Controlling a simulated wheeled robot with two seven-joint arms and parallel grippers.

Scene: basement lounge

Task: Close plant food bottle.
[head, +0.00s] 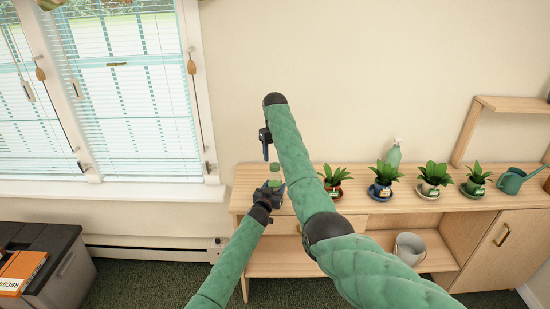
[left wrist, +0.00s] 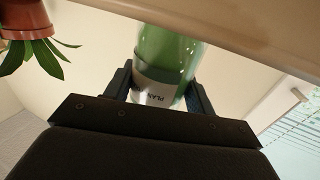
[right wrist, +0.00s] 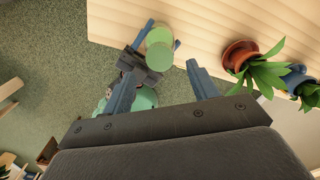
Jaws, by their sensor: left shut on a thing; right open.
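The green plant food bottle (head: 275,183) is in my left gripper (head: 270,188), above the front-left end of the wooden cabinet. Its white label shows between the fingers in the left wrist view, where the bottle (left wrist: 168,55) is partly cut off. My left gripper is shut on it. A green round piece (head: 274,168) shows just above it; I cannot tell whether this is a separate cap or touches the bottle. My right gripper (head: 266,143) is open and empty, above and slightly left of the bottle. The bottle's green end (right wrist: 160,57) shows between and beyond its fingers in the right wrist view.
The wooden cabinet (head: 480,218) carries several potted plants, a green spray bottle (head: 393,155) and a teal watering can (head: 512,181). The nearest plant (head: 334,178) stands right of my grippers. A grey bucket (head: 410,250) sits on the lower shelf. A window is at left.

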